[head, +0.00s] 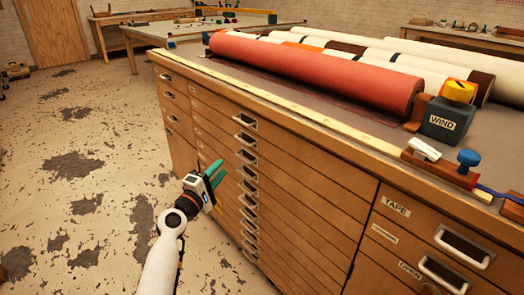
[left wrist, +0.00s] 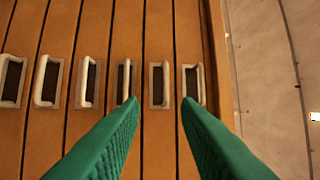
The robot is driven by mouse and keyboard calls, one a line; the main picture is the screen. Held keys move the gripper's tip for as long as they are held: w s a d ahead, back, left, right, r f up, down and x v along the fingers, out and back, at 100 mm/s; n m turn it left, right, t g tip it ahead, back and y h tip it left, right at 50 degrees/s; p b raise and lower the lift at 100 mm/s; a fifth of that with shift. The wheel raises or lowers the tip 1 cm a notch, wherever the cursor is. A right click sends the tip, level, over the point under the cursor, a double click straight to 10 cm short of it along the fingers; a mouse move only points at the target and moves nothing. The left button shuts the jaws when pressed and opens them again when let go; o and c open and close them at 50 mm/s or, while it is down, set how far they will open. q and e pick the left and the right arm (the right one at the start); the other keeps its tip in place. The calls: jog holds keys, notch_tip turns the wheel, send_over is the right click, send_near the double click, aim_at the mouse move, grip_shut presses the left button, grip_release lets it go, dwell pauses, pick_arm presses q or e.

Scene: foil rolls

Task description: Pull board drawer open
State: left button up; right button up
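The wooden cabinet has a stack of wide, shallow drawers (head: 300,180), each with a pale metal pull handle (head: 246,121). All of these drawers look shut. I cannot read which one is the board drawer. My left gripper (head: 214,172) has green fingers and is in front of the drawer fronts, near the handle column. In the left wrist view the fingers (left wrist: 158,101) are apart with nothing between them. One handle (left wrist: 157,84) shows in the gap, and neighbouring handles (left wrist: 193,84) show beyond the fingertips. No contact is visible. My right gripper is out of view.
A red roll (head: 315,72) and white rolls lie on the cabinet top, with a dark WIND box (head: 447,117) at the right. A drawer labelled TAPE (head: 396,206) is at the lower right. The worn floor (head: 75,200) at left is clear.

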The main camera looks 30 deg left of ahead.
pick_arm(q)
jog(key=w+r, duration=0.2)
jog(key=w, duration=0.9)
jog(key=shift+w+r+b, duration=0.35)
jog(key=shift+w+b, duration=0.05)
grip_shut()
